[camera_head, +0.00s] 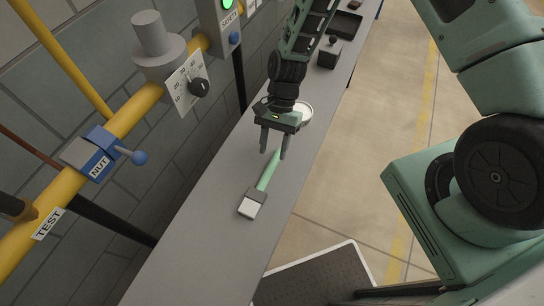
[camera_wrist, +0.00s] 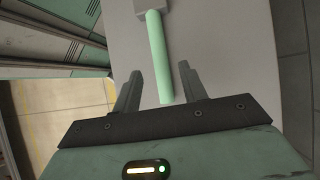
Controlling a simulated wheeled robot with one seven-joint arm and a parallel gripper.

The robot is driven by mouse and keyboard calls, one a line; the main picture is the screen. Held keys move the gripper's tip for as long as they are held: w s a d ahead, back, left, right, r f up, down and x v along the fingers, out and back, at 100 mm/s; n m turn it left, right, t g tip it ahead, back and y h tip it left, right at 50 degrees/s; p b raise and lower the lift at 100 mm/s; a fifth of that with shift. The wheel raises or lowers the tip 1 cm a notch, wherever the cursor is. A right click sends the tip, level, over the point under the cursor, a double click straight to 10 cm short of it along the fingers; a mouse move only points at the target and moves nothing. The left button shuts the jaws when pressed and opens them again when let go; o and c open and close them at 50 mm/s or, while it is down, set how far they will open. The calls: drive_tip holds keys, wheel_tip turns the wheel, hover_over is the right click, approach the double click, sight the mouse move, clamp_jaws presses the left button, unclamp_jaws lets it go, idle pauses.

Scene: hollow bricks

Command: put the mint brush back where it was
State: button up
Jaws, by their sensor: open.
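The mint brush (camera_head: 268,172) lies on the grey bench (camera_head: 205,212), its grey and white head (camera_head: 252,204) toward the near end and its mint handle pointing away. My gripper (camera_head: 273,153) is open above the far end of the handle. In the wrist view the handle (camera_wrist: 158,58) runs down to between the two open fingers of my gripper (camera_wrist: 158,90), with a gap on each side. The brush head is mostly cut off at the top of that view.
A white round dish (camera_head: 304,112) sits behind my gripper. A dark box with a knob (camera_head: 329,53) and a dark tray (camera_head: 346,24) stand farther along the bench. Yellow pipes, a blue-handled valve (camera_head: 100,150) and a dial (camera_head: 190,85) line the wall. The near bench is clear.

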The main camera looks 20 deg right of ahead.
drive_tip(key=b+v, duration=0.2)
drive_tip(key=v, duration=0.6)
drive_tip(key=s+a+r+n+t+h, duration=0.1)
drive_tip(key=s+a+r+n, duration=0.1)
drive_tip(key=s+r+n, duration=0.3)
drive_tip(key=s+a+r+n+t+h, duration=0.1)
drive_tip(key=a+r+n, duration=0.1)
drive_tip(key=r, duration=0.5)
drive_tip(key=s+r+n+t, duration=0.2)
drive_tip(key=s+r+n, duration=0.2)
drive_tip(key=s+n, duration=0.1)
drive_tip(key=s+r+n+t+h, duration=0.1)
drive_tip(key=s+r+n, duration=0.3)
drive_tip(key=s, duration=0.4)
drive_tip(key=shift+d+r+n+t, duration=0.3)
drive_tip(key=shift+d+n+t, duration=0.1)
drive_tip(key=shift+d, duration=0.1)
